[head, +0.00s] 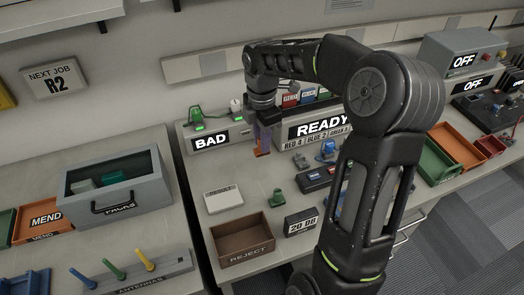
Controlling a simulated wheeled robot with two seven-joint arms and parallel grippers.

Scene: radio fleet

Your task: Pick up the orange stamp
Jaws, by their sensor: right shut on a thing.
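The orange stamp (261,152) shows as a small orange piece at the tips of my right gripper (265,142), in front of the gap between the BAD box and the READY box. My right gripper points down and is shut on the stamp, which is partly hidden by the fingers. I cannot tell whether the stamp touches the bench top. My left gripper is not in view.
A green stamp-like piece (277,198) stands on the bench near the REJECT tray (243,222) and a 20 08 display (300,223). The BAD box (209,141) and READY box (315,127) stand behind. My right arm hides the bench's middle right.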

